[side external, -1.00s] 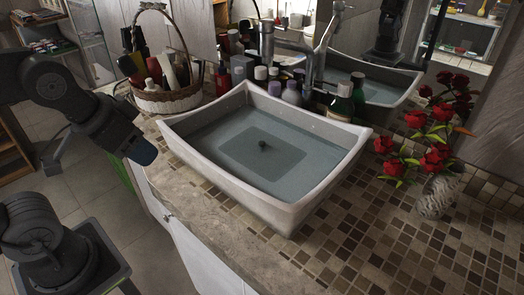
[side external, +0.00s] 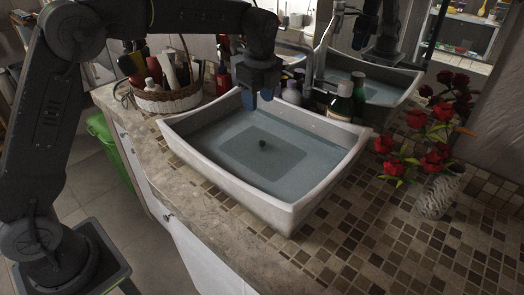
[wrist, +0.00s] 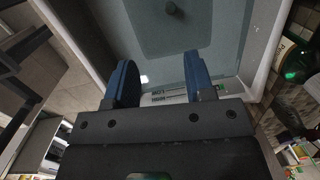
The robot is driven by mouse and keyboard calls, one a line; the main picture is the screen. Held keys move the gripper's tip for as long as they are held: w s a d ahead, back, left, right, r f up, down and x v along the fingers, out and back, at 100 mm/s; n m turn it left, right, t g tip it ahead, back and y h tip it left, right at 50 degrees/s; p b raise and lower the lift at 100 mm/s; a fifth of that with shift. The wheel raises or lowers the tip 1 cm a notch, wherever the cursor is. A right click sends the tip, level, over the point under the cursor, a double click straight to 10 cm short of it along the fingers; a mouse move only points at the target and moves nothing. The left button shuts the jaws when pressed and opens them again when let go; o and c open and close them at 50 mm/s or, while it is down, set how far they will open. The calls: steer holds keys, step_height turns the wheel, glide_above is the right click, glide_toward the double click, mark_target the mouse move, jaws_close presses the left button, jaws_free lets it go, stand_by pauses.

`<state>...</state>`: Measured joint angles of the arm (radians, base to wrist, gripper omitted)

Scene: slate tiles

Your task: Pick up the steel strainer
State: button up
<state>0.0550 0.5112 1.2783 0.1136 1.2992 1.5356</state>
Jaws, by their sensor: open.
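The basin (side external: 283,205) is a pale, square-sided sink on the counter, with a grey-blue surface inside and a darker square in its middle. A small dark knob (side external: 263,143) stands at the centre of that square, and it also shows in the wrist view (wrist: 171,8). I cannot tell whether this knob belongs to the steel strainer; no other strainer shape is clear. My gripper (side external: 258,99) hangs above the basin's back edge, fingers pointing down, apart from the knob. In the wrist view its blue fingers (wrist: 160,68) are open with no object held between them.
A wicker basket (side external: 170,101) of bottles stands at the back left. A faucet (side external: 318,75) and a green bottle (side external: 341,101) stand behind the basin. Red flowers in a white vase (side external: 438,195) stand on the right. The tiled counter in front is clear.

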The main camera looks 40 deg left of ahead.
mark_target(262, 142)
steer(key=shift+m+g, duration=0.3)
steer(key=shift+m, duration=0.5)
steer(key=w+f, duration=0.1)
steer(key=f, duration=0.9)
steer(key=w+a+f, duration=0.1)
steer(key=f, duration=0.5)
steer(key=shift+w+a, duration=0.1)
steer(key=shift+w, duration=0.2)
jaws_close()
